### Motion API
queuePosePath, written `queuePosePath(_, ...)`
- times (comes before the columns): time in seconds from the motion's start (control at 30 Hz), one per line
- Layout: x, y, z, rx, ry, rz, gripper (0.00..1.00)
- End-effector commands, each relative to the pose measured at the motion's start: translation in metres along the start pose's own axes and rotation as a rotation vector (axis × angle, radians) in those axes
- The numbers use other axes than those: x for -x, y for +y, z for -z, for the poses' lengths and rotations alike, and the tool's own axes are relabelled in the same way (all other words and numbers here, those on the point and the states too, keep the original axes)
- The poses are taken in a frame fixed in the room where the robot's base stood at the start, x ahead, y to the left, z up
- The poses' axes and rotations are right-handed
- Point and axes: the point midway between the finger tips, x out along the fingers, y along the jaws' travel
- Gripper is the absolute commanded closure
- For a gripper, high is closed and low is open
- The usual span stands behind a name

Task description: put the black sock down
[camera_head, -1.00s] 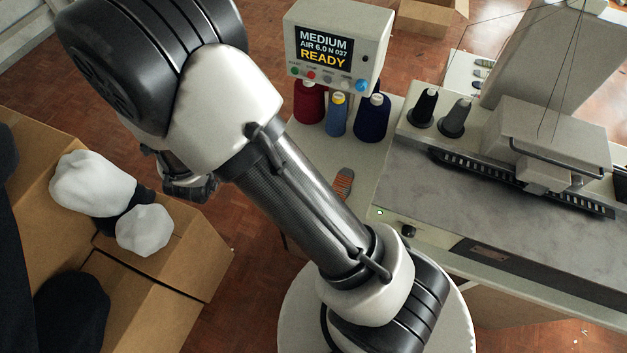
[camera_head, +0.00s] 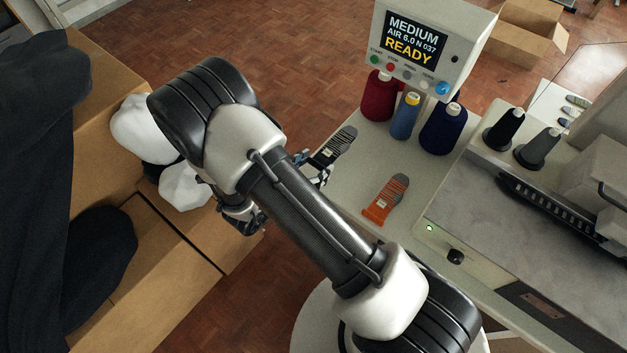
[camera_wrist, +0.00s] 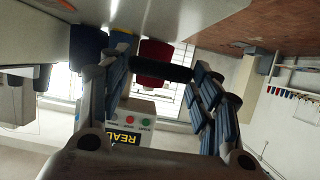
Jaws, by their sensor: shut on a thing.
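The black sock (camera_head: 337,146), dark with grey stripes, is held by my gripper (camera_head: 319,164) at the left edge of the white table. In the head view my arm hides part of the gripper. In the wrist view the sock is a dark edge-on strip (camera_wrist: 162,73) between the blue-grey fingers of my gripper (camera_wrist: 163,76). I cannot tell whether the sock touches the table. An orange and grey striped sock (camera_head: 386,199) lies on the table to the right.
Thread cones, red (camera_head: 379,97), blue (camera_head: 405,117) and navy (camera_head: 443,128), stand behind on the table (camera_head: 350,192). A control panel (camera_head: 425,50) reads READY above them. A grey machine (camera_head: 480,205) is at right. Cardboard boxes (camera_head: 170,270) with dark and white bundles are at left.

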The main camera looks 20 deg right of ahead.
Motion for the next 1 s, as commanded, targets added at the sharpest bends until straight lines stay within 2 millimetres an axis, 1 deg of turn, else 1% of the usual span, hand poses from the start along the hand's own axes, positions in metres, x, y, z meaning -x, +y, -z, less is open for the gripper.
queuePosePath(0.03, -0.003, 0.0, -0.006, 0.0, 0.0, 0.0, 0.58)
queuePosePath(0.17, -0.005, -0.001, -0.012, -0.002, 0.0, 0.0, 0.58)
queuePosePath(0.23, -0.008, 0.0, -0.018, -0.001, 0.0, 0.0, 0.58)
queuePosePath(0.4, -0.018, 0.0, -0.043, 0.0, 0.0, -0.001, 0.58)
queuePosePath(0.47, -0.021, 0.0, -0.049, 0.0, 0.0, -0.001, 0.58)
queuePosePath(0.73, -0.02, 0.0, -0.049, -0.002, 0.0, 0.0, 0.58)
queuePosePath(1.0, -0.024, -0.001, -0.057, -0.002, 0.0, 0.0, 0.58)
